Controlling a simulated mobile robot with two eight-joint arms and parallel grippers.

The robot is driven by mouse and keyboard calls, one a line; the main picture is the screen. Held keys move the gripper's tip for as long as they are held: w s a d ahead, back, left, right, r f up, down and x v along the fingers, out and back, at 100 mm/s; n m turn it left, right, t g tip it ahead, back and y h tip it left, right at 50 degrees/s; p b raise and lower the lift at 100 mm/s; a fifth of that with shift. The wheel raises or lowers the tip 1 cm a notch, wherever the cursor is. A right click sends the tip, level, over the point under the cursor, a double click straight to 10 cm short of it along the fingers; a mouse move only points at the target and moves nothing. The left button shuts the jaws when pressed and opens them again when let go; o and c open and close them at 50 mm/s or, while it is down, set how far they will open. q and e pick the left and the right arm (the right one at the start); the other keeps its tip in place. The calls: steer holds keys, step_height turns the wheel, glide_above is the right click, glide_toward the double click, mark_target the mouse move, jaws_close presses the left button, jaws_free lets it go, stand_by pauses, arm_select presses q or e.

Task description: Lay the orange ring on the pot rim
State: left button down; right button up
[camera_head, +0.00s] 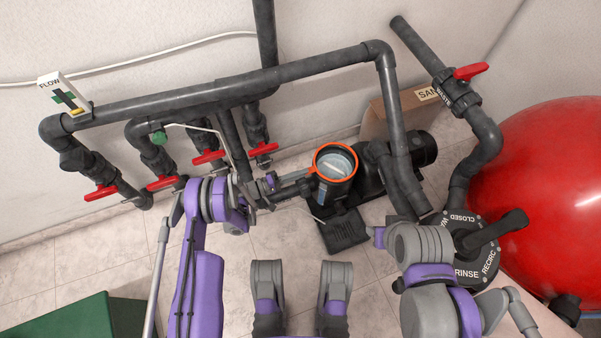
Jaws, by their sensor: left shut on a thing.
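The orange ring (316,159) appears as a thin circle around the mouth of the black pump pot (335,192). From this angle it lines up with the rim; I cannot tell whether it rests on it or is held just above. Inside the circle a pale, clear-looking basket or insert (338,165) shows. My left gripper (308,174) reaches in from the left and is shut on the ring's left edge. My right arm is at the lower right, and its gripper fingers do not show.
Grey pipes (180,97) with red-handled valves (208,157) run along the wall behind and left. A cardboard box (385,112) stands behind the pump. A red tank (545,185) and multiport valve (470,245) fill the right. A green box (75,322) is lower left.

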arm_select(q)
steer(key=shift+f, duration=0.7)
steer(key=c, duration=0.9)
jaws_free()
steer(key=shift+v, duration=3.05)
steer(key=v, duration=1)
steer(key=shift+s+a, duration=0.2)
steer(key=shift+a, duration=0.15)
